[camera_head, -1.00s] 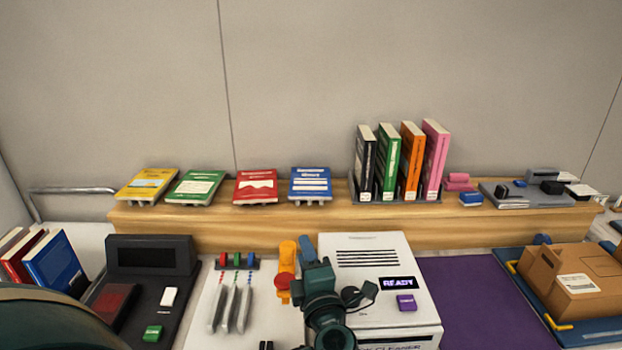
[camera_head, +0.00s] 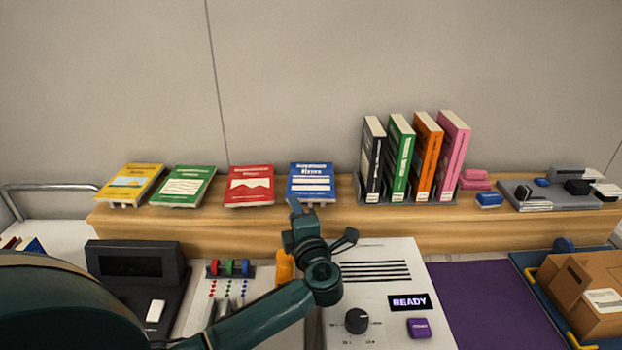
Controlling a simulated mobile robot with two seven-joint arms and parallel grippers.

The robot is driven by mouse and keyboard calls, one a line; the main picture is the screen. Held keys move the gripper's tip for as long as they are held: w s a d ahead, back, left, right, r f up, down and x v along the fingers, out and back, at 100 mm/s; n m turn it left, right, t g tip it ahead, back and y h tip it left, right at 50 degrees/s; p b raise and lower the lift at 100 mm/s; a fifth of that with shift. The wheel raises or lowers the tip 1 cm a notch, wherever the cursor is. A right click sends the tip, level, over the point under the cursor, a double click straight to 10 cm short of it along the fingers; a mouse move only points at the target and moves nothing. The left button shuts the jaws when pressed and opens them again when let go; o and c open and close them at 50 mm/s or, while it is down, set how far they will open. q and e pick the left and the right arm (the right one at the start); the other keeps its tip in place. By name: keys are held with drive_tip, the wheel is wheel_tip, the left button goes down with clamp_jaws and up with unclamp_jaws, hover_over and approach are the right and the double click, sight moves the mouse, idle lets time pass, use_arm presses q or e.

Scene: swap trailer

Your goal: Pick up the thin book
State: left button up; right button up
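Several thin books lean on small stands along the wooden shelf: yellow (camera_head: 130,184), green (camera_head: 183,187), red (camera_head: 249,187) and blue (camera_head: 312,184). Which one the task means cannot be told from the frame. My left gripper (camera_head: 294,207) points up toward the shelf, just below and in front of the blue book, overlapping its lower left edge in the picture. Its fingers are small and dark, so whether they are apart or touching it is unclear. No book is seen lifted. My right gripper is not in view.
Upright books in black (camera_head: 373,160), green, orange and pink stand in a rack right of the blue book. Below the shelf (camera_head: 420,232) are a white machine (camera_head: 377,252) reading READY, a dark device (camera_head: 138,265), a purple mat (camera_head: 490,300) and a cardboard box (camera_head: 565,285).

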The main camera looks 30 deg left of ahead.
sight(310, 182)
use_arm(q)
drive_tip(key=shift+x, duration=3.1)
drive_tip(key=shift+c, duration=0.4)
clamp_jaws()
